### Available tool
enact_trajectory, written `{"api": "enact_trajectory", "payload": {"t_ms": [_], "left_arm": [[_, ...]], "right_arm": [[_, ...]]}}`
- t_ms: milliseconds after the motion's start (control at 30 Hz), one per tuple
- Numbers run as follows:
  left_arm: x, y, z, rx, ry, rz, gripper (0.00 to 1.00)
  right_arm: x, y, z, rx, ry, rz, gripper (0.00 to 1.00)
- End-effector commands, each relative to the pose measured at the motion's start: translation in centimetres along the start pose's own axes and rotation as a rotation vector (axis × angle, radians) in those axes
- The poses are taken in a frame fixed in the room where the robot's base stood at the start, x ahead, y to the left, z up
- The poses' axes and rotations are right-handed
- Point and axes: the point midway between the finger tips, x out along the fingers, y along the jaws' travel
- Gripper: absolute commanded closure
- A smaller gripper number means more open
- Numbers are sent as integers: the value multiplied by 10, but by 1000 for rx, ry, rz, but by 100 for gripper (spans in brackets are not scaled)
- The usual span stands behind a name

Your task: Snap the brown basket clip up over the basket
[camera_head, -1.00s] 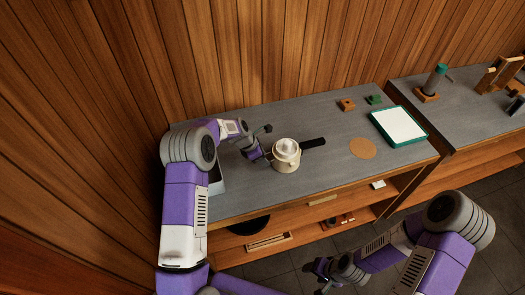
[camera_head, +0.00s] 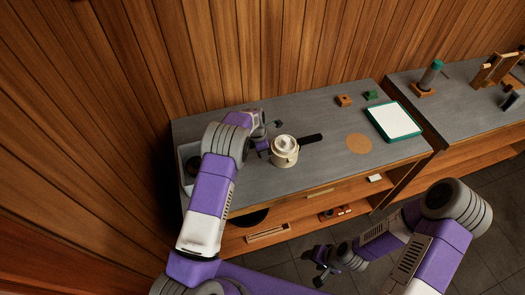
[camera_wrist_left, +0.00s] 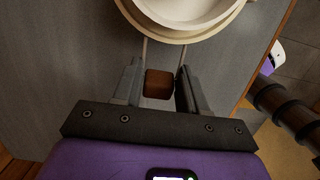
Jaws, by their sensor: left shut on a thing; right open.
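The basket is a cream round pot (camera_head: 284,155) with a white inside and a black handle (camera_head: 311,138), upright on the grey counter. Its cream rim also shows at the top of the left wrist view (camera_wrist_left: 190,30). The brown clip (camera_wrist_left: 159,84) is a small block between my left fingers, with thin pale wires running from it towards the pot. My left gripper (camera_head: 264,147) is shut on the clip at the pot's left side. The clip itself is too small to make out in the head view. My right gripper (camera_head: 320,268) is open and empty, in front of the counter.
A brown disc (camera_head: 359,144), a green-edged white tray (camera_head: 395,121) and small brown (camera_head: 344,100) and green (camera_head: 371,95) blocks lie to the right on the counter. A grey tray (camera_head: 186,158) is partly behind my left arm. The wooden wall is close behind.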

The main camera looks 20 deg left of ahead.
Motion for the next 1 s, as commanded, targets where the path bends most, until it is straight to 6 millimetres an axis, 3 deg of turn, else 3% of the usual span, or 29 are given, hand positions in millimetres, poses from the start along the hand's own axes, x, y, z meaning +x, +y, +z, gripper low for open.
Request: {"api": "enact_trajectory", "payload": {"t_ms": [133, 167, 267, 567, 1000], "left_arm": [[0, 0, 0, 0, -1, 0, 89], [0, 0, 0, 0, -1, 0, 54], [0, 0, 0, 0, -1, -1, 40], [-2, 0, 0, 1, -2, 0, 40], [-66, 0, 1, 1, -2, 1, 40]], "right_arm": [[0, 0, 0, 0, 0, 0, 40], [0, 0, 0, 0, 0, 0, 40], [0, 0, 0, 0, 0, 0, 40], [0, 0, 0, 0, 0, 0, 40], [3, 1, 0, 0, 0, 0, 40]]}}
